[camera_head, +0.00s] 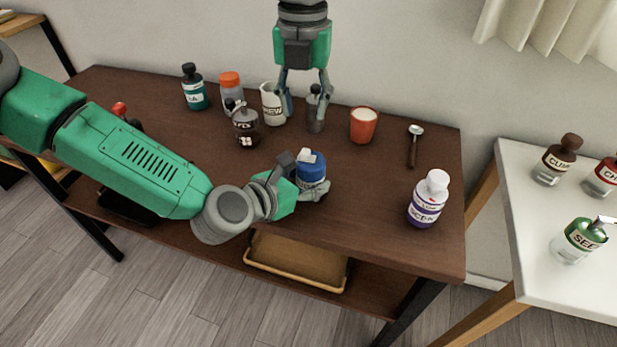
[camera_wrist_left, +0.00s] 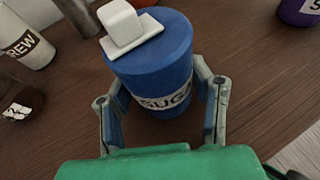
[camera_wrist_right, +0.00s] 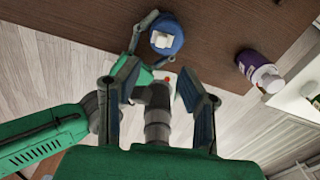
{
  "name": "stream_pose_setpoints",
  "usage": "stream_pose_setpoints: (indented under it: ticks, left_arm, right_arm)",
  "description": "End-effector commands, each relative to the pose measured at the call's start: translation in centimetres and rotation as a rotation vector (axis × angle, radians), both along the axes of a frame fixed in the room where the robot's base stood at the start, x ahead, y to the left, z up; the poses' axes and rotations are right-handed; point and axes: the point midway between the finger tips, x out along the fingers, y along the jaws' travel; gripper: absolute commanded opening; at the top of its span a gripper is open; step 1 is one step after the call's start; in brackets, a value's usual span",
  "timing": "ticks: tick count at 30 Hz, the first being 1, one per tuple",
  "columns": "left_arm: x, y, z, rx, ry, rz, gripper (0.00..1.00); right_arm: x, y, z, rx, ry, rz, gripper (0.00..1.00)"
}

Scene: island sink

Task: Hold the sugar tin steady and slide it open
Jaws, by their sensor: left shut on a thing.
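The sugar tin (camera_head: 311,168) is a blue cylinder standing on the dark wooden table. The left wrist view shows its "SUGA" label (camera_wrist_left: 165,100) partly cut off by a finger. A white slab with a white block (camera_wrist_left: 125,25) sits on its top, near one edge. My left gripper (camera_head: 304,188) is shut on the tin, one finger on each side. The tin also shows in the right wrist view (camera_wrist_right: 166,37). My right gripper (camera_head: 305,108) points down at the back of the table, open and empty, well apart from the tin.
A dark-topped glass jar (camera_head: 315,118) stands by my right gripper's finger. A white "BREW" canister (camera_head: 272,104), a dark jar (camera_head: 246,128) and an orange cup (camera_head: 363,125) are near. A purple-labelled bottle (camera_head: 428,200) stands right of the tin. A spoon (camera_head: 413,148) lies behind it.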

Motion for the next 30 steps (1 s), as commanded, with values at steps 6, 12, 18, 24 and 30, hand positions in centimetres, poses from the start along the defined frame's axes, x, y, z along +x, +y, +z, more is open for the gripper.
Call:
stream_pose_setpoints:
  ticks: [6, 12, 18, 24, 30]
  left_arm:
    - [0.0, -0.1, 0.0, 0.001, 0.000, 0.000, 0.16]
    - [0.0, 0.0, 0.0, 0.001, 0.000, 0.000, 0.16]
    - [0.0, 0.0, 0.0, 0.000, 0.000, 0.000, 0.16]
    - [0.0, 0.0, 0.0, 0.000, 0.000, 0.000, 0.16]
    - [0.0, 0.0, 0.0, 0.000, 0.000, 0.000, 0.16]
  right_arm:
    - [0.0, -0.1, 0.1, 0.001, 0.000, -0.001, 0.34]
    - [0.2, -0.2, 2.4, 0.008, -0.005, -0.063, 0.34]
    - [0.1, -0.2, 0.3, 0.006, 0.002, -0.061, 0.34]
    - [0.1, -0.2, -3.7, 0.005, 0.002, -0.061, 0.34]
    - [0.1, -0.1, -7.4, 0.006, 0.000, -0.061, 0.34]
